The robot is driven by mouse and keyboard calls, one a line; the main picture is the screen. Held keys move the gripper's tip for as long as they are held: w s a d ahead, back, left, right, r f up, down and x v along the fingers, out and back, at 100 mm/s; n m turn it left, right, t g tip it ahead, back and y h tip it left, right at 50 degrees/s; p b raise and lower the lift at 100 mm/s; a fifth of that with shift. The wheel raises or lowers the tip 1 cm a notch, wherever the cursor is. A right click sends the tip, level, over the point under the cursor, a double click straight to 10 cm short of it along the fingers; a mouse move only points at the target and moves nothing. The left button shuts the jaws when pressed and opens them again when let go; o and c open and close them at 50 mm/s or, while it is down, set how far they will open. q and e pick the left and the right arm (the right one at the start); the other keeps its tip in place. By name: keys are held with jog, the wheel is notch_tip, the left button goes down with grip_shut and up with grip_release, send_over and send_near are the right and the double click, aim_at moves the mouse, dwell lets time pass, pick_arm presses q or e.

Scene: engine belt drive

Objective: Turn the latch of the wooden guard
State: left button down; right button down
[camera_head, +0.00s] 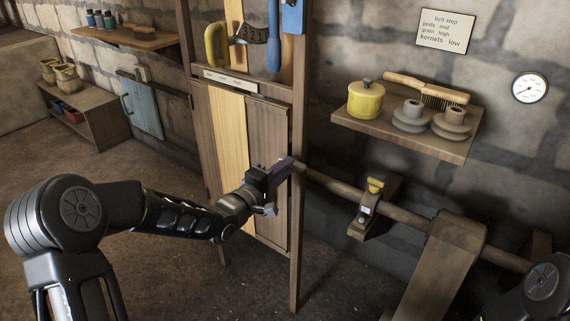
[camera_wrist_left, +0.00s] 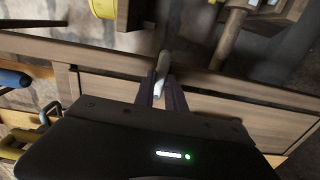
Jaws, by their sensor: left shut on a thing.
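The wooden guard (camera_head: 267,140) is a tall plank panel in a wooden frame, standing upright in the middle of the head view. My left gripper (camera_head: 291,163) is at the right edge of the guard, by the right frame post. In the left wrist view, the gripper's purple fingers (camera_wrist_left: 162,90) are shut on a small pale latch (camera_wrist_left: 163,65) at the frame. In the head view the fingers hide the latch. The right gripper is out of view; only part of my right arm shows at the lower right corner.
A wooden shaft (camera_head: 335,187) with a yellow-topped bearing block (camera_head: 374,190) runs right of the guard. A shelf (camera_head: 400,133) with a yellow pot (camera_head: 366,99) and pulleys is above it. Tools hang above the guard. The floor left of the guard is clear.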

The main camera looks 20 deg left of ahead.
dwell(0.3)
pick_arm(q)
jog(key=c, duration=1.4)
grip_release()
jog(key=p+v, duration=0.1)
jog(key=v, duration=0.6)
jog(key=shift+s+a, duration=0.1)
jog(key=shift+s, duration=0.25)
